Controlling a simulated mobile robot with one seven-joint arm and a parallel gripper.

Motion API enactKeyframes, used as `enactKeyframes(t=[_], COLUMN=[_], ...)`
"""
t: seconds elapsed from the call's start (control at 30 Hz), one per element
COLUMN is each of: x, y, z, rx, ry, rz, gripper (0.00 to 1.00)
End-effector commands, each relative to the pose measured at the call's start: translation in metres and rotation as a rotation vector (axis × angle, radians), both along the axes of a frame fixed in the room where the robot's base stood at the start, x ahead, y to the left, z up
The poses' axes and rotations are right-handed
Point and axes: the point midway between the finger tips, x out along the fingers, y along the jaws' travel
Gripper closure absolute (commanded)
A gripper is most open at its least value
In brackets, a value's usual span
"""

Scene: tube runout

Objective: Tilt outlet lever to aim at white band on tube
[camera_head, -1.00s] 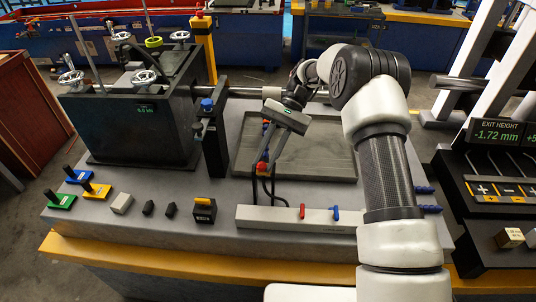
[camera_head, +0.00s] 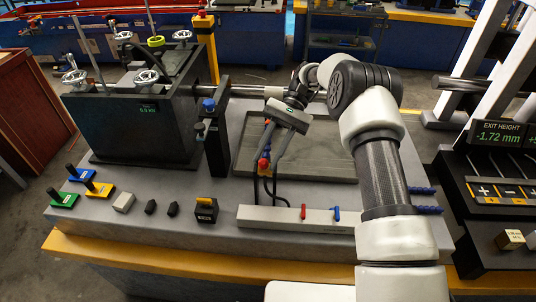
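The steel tube (camera_head: 248,91) runs level from the dark machine block toward the right, behind my arm. A pale stretch, which may be the white band (camera_head: 273,92), shows on it just left of my wrist. The coolant outlet, with a red lever knob (camera_head: 263,165) and orange and blue parts, stands at the tray's left side. Black hoses lead down from it. My gripper (camera_head: 270,158) points down at the outlet. Its two fingers look apart, with the red knob close to the left fingertip. Whether they touch it is too small to tell.
A shallow grey tray (camera_head: 338,168) lies under the arm. A light manifold bar (camera_head: 262,215) with red and blue valves is in front. A dark post (camera_head: 216,150) with a blue knob stands left of the outlet. The right panel (camera_head: 497,134) reads exit height -1.72 mm.

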Motion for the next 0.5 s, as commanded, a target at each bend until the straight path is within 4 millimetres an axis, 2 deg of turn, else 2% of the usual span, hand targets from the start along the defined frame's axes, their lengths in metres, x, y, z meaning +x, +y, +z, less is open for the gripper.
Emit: enactKeyframes(t=[0.33, 0.5], x=[0.0, 0.0], y=[0.0, 0.0], z=[0.001, 0.017], rx=[0.001, 0.002], ry=[0.001, -0.001], rz=[0.001, 0.001], gripper=[0.62, 0.62])
